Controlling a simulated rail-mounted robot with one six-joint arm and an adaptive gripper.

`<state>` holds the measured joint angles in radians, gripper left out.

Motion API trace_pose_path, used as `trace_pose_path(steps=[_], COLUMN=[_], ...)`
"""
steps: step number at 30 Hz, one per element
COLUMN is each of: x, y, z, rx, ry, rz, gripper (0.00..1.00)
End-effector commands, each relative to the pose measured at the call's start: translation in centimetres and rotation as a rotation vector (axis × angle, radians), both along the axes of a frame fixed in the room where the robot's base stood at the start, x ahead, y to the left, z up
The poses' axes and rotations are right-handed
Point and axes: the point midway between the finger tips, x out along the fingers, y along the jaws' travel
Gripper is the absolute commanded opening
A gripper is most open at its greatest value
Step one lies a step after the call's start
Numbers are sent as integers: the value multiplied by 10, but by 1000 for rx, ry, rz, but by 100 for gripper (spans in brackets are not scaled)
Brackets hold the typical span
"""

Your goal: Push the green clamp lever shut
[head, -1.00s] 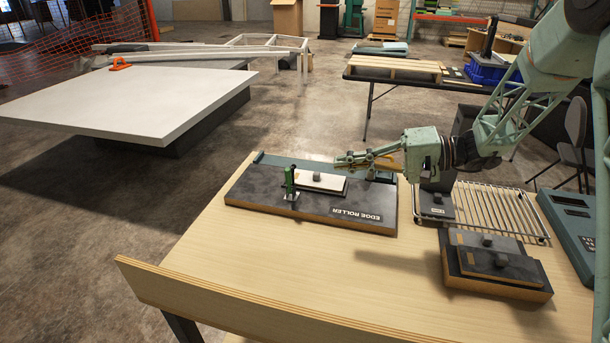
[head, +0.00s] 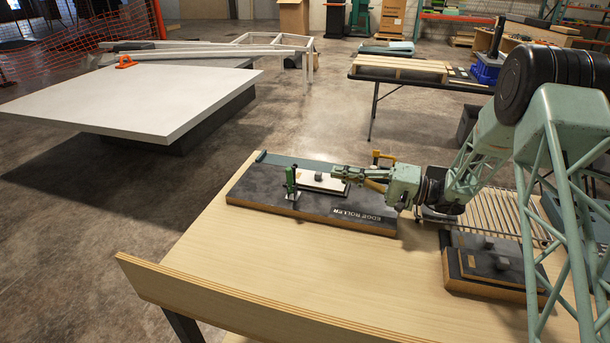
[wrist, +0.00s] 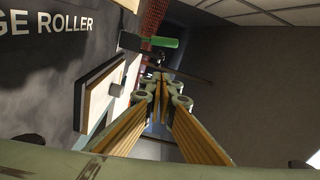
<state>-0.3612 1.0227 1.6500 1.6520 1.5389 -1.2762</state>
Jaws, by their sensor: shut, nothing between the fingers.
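The green clamp lever (head: 290,181) stands upright at the left front part of the dark EDGE ROLLER board (head: 262,194). In the wrist view the green lever (wrist: 164,42) shows beyond and above my fingertips. My gripper (head: 336,172) is shut and empty, over the right part of the white plate (head: 312,180) in the head view. Its fingers point left, toward the lever, with a gap between them.
A yellow clamp (head: 383,157) stands behind my gripper at the board's right end. A wire rack (head: 478,215) and a dark block with a grey plate (head: 490,262) lie to the right. The wooden tabletop (head: 300,270) in front of the board is clear.

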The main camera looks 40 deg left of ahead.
Motion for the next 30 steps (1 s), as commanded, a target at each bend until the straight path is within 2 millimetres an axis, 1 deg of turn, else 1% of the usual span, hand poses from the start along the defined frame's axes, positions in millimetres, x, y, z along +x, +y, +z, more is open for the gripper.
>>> trace_pose_path(steps=[17,23,30], x=[0,-3,-10], y=[4,14,39], z=[-2,-2,-2], rx=[5,4,5], ry=[-1,-1,-2], rz=[-2,-1,0], gripper=[0,0,0])
